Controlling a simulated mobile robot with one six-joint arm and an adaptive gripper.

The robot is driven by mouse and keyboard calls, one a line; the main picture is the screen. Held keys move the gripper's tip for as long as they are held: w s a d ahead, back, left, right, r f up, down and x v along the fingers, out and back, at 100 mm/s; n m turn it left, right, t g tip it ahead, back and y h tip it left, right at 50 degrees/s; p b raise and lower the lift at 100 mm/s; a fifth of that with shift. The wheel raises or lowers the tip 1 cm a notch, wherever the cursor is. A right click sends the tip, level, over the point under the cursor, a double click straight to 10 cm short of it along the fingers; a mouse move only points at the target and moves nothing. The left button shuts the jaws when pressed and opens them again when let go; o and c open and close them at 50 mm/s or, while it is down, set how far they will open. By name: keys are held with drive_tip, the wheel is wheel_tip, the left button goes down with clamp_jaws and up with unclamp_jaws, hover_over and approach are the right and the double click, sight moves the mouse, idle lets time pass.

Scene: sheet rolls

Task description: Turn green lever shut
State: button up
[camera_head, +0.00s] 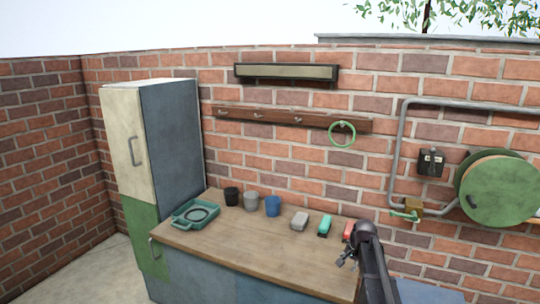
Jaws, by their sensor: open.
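A green lever (404,215) sits at a brass-coloured valve body (413,205) on the grey pipe, low on the brick wall at the right. The lever looks roughly level and points left, but it is small and its exact angle is hard to tell. My gripper (345,260) is at the lower right, over the right end of the wooden worktop. It is open and I see nothing between its fingers. It is to the left of and lower than the lever in the picture, apart from it. My dark arm covers part of the worktop's right end.
A green hose reel (500,190) and a dark switch box (431,163) are on the wall near the valve. The worktop (240,240) bears a green tray (178,222), several cups, and small blocks. A green ring (331,141) hangs from the hook rail. A tall cabinet (170,150) stands left.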

drive_tip(key=s+a+n+g, duration=0.1)
drive_tip(key=s+a+n, duration=0.2)
drive_tip(key=s, duration=0.5)
drive_tip(key=s+a+n+g+h, duration=0.1)
drive_tip(key=s+a+n, duration=0.2)
drive_tip(key=s, duration=0.6)
drive_tip(key=s+a+n+g, duration=0.1)
drive_tip(key=s+a+n, duration=0.2)
drive_tip(key=s+a, duration=0.3)
drive_tip(key=shift+s+f, duration=0.4)
drive_tip(key=shift+s, duration=0.75)
